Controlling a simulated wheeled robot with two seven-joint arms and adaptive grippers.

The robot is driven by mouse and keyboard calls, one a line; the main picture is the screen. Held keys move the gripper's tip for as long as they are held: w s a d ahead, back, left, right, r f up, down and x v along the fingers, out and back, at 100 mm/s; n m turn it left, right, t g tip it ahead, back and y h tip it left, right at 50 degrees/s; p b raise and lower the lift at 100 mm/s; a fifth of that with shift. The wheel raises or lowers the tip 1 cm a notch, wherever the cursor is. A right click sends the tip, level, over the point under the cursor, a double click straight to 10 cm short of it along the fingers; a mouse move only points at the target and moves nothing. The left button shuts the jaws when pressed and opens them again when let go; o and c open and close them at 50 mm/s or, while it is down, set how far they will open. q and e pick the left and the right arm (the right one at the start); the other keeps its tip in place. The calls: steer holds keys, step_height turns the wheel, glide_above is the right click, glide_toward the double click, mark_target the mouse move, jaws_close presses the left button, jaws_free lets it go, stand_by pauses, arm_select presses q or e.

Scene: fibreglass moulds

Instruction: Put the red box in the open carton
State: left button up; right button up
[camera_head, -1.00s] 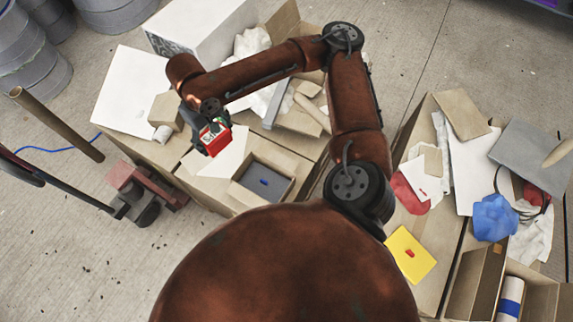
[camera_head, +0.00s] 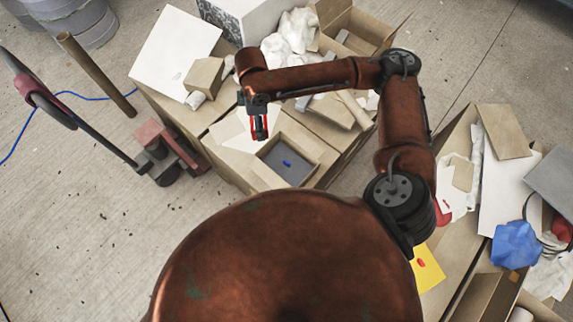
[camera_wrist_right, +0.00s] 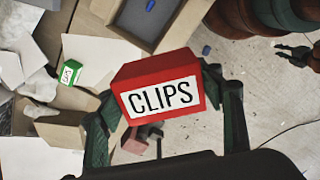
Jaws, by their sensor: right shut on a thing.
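The red box, labelled CLIPS (camera_wrist_right: 165,90), is held between the two fingers of my right gripper (camera_wrist_right: 165,92). In the head view the red box (camera_head: 260,130) shows as a narrow red shape, partly hidden by the fingers of my right gripper (camera_head: 259,122). An open carton (camera_head: 318,158) with a grey inside and a small blue piece in it lies just right of and below the gripper in the head view. The open carton (camera_wrist_right: 192,17) also shows at the top of the right wrist view, cut off by the edge. My left gripper is not in view.
Another open carton (camera_head: 378,30) stands at the back. A small closed carton (camera_head: 204,77) and a white sheet (camera_head: 170,50) lie left of the arm. A green box (camera_wrist_right: 68,73) lies in the right wrist view. A blue bag (camera_head: 515,244) lies on the right-hand cartons.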

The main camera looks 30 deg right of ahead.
steer(key=a+f+n+b, duration=0.1)
steer(key=a+f+n, duration=0.3)
steer(key=f+n, duration=0.8)
steer(key=n+b, duration=0.3)
steer(key=n, duration=1.1)
glide_above(277, 156)
steer(key=a, duration=0.1)
step_height(277, 156, down, 18)
steer(key=shift+r, duration=0.1)
steer(key=shift+d+f, duration=0.2)
steer(key=shift+f, duration=0.05)
steer(key=shift+w+d+f+b, duration=0.15)
steer(key=shift+f+b, duration=0.4)
steer(key=shift+f, duration=1.1)
steer(key=shift+f, duration=0.1)
steer(key=shift+f, duration=0.4)
